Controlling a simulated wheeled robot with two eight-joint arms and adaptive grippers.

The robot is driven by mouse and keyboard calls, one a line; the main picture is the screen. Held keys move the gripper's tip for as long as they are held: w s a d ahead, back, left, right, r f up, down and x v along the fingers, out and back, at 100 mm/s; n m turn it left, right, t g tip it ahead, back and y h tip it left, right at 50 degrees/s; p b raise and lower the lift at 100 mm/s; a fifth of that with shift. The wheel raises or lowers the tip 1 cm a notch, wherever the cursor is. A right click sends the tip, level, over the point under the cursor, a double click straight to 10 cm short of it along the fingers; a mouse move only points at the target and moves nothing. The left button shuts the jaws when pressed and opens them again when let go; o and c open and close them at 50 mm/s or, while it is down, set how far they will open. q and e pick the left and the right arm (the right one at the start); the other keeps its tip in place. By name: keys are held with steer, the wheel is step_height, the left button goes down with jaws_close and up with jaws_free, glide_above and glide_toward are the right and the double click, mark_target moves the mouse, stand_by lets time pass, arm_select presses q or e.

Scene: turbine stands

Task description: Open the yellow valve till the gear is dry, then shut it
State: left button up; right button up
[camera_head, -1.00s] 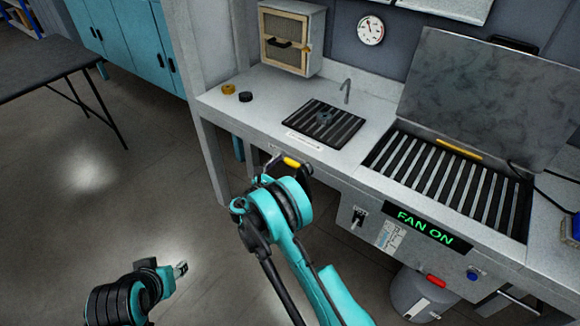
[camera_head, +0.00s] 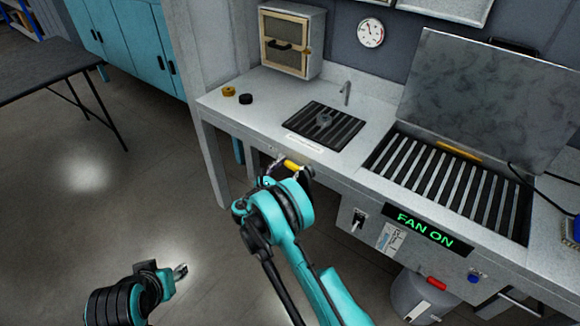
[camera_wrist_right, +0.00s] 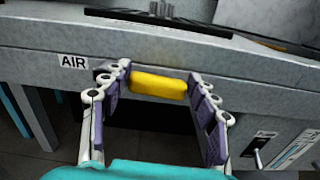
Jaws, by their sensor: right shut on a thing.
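The yellow valve handle (camera_head: 293,165) is at the front edge of the bench, below the nozzle and grate. My right gripper (camera_head: 290,172) is shut on it. In the right wrist view, the yellow handle (camera_wrist_right: 158,84) lies crosswise between the fingertips of my right gripper (camera_wrist_right: 158,77), beside the AIR label (camera_wrist_right: 74,62). The gear (camera_head: 323,119) sits on the black grate (camera_head: 347,128) and looks grey and pale. My left gripper (camera_head: 181,271) is low over the floor at the left, empty; its fingers are too small to judge.
A thin bent nozzle (camera_head: 346,92) stands behind the grate. A yellow-brown ring (camera_head: 228,91) and a black ring (camera_head: 246,99) lie at the bench's left. A wall cabinet (camera_head: 290,40), gauge (camera_head: 370,33), slatted basin (camera_head: 452,190) and FAN ON sign (camera_head: 426,228) are nearby.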

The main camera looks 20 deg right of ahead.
steer(key=w+a+f+m, duration=0.2)
steer(key=f+m, duration=0.5)
steer(key=m, duration=0.8)
steer(key=shift+w+a+m, duration=0.4)
steer(key=shift+w, duration=0.45)
steer(key=o, duration=1.7)
steer(key=shift+a, duration=0.1)
steer(key=v, duration=1.1)
steer(key=shift+s+a, duration=0.3)
